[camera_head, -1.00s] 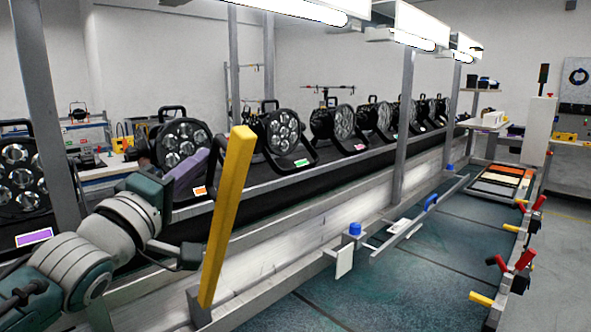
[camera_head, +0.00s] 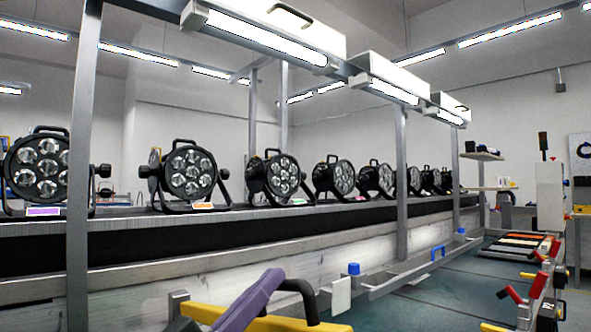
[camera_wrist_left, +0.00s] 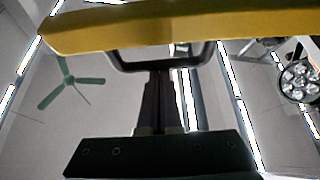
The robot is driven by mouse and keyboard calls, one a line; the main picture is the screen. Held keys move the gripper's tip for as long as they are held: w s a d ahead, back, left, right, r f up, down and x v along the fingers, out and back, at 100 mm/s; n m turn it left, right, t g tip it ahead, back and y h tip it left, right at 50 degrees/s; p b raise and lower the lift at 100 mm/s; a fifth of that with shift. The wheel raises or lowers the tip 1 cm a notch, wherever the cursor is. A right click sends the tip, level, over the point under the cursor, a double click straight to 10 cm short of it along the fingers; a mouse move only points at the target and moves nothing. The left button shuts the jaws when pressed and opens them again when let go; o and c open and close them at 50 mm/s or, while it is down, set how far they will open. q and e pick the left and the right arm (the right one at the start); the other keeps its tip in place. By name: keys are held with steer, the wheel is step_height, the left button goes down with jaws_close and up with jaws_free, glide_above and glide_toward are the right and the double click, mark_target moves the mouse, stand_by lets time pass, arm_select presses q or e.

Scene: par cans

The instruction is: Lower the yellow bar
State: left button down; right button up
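The yellow bar (camera_head: 200,313) lies low across the bottom of the head view, nearly level, beside a grey bracket (camera_head: 178,300) at its left end. A dark curved handle (camera_head: 300,287) stands over it. In the left wrist view the yellow bar (camera_wrist_left: 150,30) spans the top, with a dark U-shaped handle (camera_wrist_left: 205,54) under it. My left gripper (camera_wrist_left: 160,75) has its two dark fingers close together, meeting the middle of this handle. The fingers look shut on it, though the contact is dark. My right gripper is in neither view.
A row of black par cans (camera_head: 188,172) stands on the raised conveyor (camera_head: 150,225) behind. A grey post (camera_head: 80,180) rises at left. Red-handled clamps (camera_head: 540,285) are at right.

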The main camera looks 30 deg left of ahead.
mark_target(282, 326)
arm_select(q)
steer(key=f+m+b, duration=0.1)
steer(key=d+f+m+h+b, duration=0.1)
steer(key=f, duration=0.1)
steer(key=f+m+h+b, duration=0.1)
steer(key=f, duration=0.1)
steer(key=shift+s+d+g, duration=0.3)
steer(key=shift+s+d, duration=0.05)
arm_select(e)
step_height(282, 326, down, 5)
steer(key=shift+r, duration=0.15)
